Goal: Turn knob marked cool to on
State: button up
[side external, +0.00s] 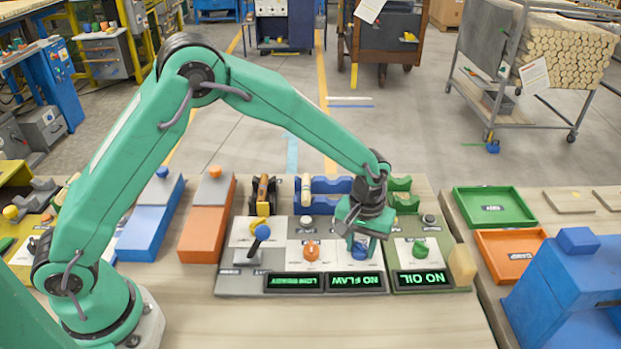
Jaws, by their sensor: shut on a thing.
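A control panel (228,283) sits on the bench in front of my arm. My gripper (361,248) points down over the panel and is shut on a blue knob (360,254). The jaws hide part of this knob, so its pointing direction cannot be told. An orange knob (311,251) is to its left and a green knob (420,249) to its right, both apart from the gripper. A lever with a blue ball (262,232) stands at the panel's left. The small labels by the knobs are too small to read, so the word cool cannot be made out.
Green-lit displays (420,279) run along the panel's front edge. Behind the panel are blue and green cradles (401,184). Blue (150,220) and orange (206,220) blocks stand left. A green tray (494,206) and an orange tray (512,255) lie right. The front bench is clear.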

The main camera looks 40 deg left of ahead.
jog(key=m, duration=0.3)
jog(key=shift+m, duration=0.4)
jog(key=m, duration=0.4)
jog(key=shift+m, duration=0.3)
jog(key=m, duration=0.4)
jog(key=shift+m, duration=0.3)
jog(key=shift+r+m, duration=0.1)
jog(key=shift+m, duration=1.8)
jog(key=o, duration=1)
jog(key=shift+r, duration=0.1)
